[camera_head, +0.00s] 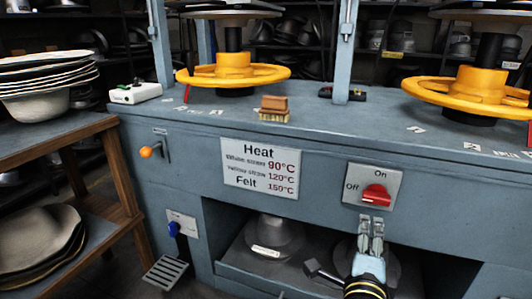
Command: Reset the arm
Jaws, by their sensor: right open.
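My right gripper (371,224) reaches up from the bottom of the head view, in front of the blue-grey hat press (325,165). Its two fingers point upward with a narrow gap between them, and it is open with nothing visible between the fingers. I cannot tell whether the fingers touch the plate. My left gripper is not in view.
A lower opening below my gripper's tips holds a grey hat form (274,236). Yellow handwheels (235,72) and a brush (274,109) are on top. An orange-tipped lever (146,152) and blue switch (174,228) are left. A wooden shelf (60,145) bears stacked hats (48,75).

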